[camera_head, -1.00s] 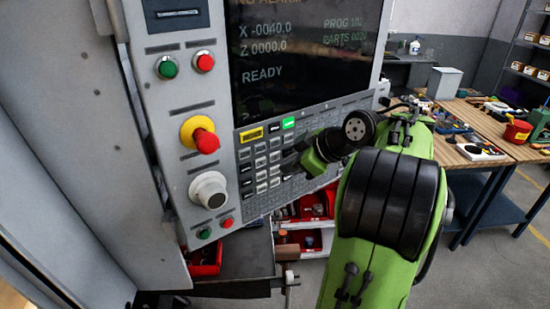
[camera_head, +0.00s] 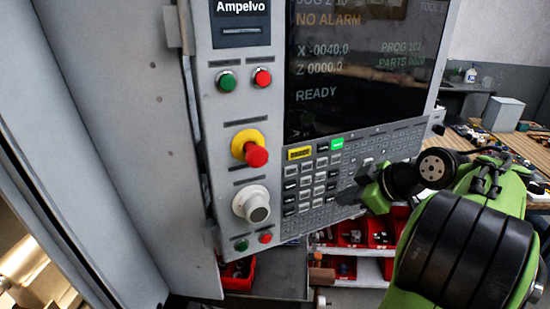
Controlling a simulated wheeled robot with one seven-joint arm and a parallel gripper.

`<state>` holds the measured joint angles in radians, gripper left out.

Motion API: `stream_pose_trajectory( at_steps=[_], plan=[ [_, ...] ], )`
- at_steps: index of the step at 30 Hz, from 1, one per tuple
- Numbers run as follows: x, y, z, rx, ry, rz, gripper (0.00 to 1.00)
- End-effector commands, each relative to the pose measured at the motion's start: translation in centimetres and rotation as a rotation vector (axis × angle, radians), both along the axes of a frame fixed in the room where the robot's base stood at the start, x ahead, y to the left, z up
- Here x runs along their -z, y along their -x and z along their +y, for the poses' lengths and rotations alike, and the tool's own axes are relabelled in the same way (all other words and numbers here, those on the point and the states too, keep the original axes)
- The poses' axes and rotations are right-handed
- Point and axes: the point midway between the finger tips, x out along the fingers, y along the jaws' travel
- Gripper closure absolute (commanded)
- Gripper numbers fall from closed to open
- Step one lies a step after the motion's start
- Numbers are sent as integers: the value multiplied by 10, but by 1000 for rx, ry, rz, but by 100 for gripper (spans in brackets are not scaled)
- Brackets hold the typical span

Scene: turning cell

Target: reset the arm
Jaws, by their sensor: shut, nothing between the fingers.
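My green and black arm (camera_head: 465,240) comes in from the lower right. My gripper (camera_head: 350,196) is at its end, dark and shut, in front of the lower keys of the machine's control panel (camera_head: 210,140). Whether its tip touches the keys I cannot tell. The panel's screen (camera_head: 350,60) reads NO ALARM and READY, with X -0040.0 and Z 0000.0. One key (camera_head: 337,143) is lit green.
Left of the keys are a red emergency button (camera_head: 252,150), a white knob (camera_head: 253,204), and green and red buttons. Red bins (camera_head: 350,234) stand below the panel. A wooden bench (camera_head: 490,140) with tools is behind my arm. A grey door (camera_head: 95,130) fills the left.

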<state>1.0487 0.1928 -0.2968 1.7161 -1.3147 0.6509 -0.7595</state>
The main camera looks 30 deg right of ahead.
Motion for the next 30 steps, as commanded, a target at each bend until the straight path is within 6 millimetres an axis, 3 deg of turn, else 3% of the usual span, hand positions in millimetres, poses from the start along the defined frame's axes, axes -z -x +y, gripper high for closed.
stream_pose_trajectory(
  at_steps=[5,7,10,13,15,18,21,24,30],
  plan=[
    [0,-1,3,2,-2,2,100],
    [-1,-8,21,9,-13,17,100],
    [3,-17,76,50,-58,74,100],
    [19,-5,148,127,-112,166,100],
    [37,19,191,194,-139,231,100],
    [69,68,229,308,-157,306,100],
    [96,110,239,416,-163,342,100],
    [110,131,236,483,-166,352,100],
    [112,136,234,508,-170,355,100]
  ],
)
